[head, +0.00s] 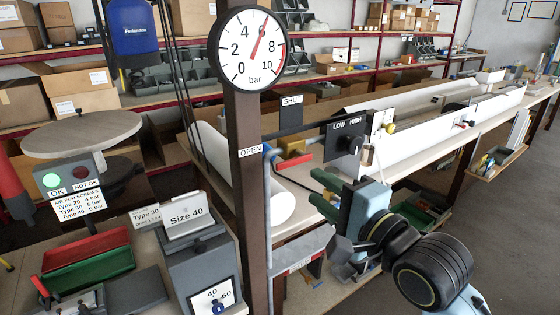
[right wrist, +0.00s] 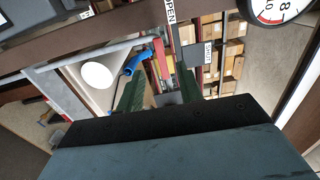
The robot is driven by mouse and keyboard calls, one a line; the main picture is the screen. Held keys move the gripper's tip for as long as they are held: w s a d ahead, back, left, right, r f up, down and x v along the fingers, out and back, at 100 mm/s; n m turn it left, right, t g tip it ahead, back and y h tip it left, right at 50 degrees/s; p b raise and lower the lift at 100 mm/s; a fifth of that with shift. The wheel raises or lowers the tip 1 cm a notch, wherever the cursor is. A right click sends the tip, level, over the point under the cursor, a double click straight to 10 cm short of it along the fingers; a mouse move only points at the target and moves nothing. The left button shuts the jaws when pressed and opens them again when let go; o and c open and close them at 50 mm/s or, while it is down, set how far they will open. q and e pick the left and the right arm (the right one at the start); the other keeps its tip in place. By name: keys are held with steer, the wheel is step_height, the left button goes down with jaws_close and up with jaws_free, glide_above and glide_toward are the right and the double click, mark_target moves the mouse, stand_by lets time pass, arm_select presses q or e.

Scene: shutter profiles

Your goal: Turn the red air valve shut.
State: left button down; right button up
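The red air valve (head: 295,161) sits to the right of the brown post, by a brass-coloured body and a blue pipe. Its red handle lies roughly level in the head view. An OPEN label (head: 250,152) is on the post to its left, and a SHUT label (head: 291,101) is above it. My right gripper (head: 318,191) is open and empty, just below and right of the valve, its green fingers pointing left. In the right wrist view the fingers (right wrist: 160,93) stand apart, with red and yellow parts beyond the gap. I see no contact. My left gripper is not in view.
A round pressure gauge (head: 248,48) on the post reads near 6 bar. A black LOW/HIGH switch box (head: 346,139) is close above my right gripper. A white roll (head: 240,180) lies behind the post. A Size 40 box (head: 200,265) stands left of it.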

mark_target(286, 166)
steer(key=x, duration=1.3)
jaws_close()
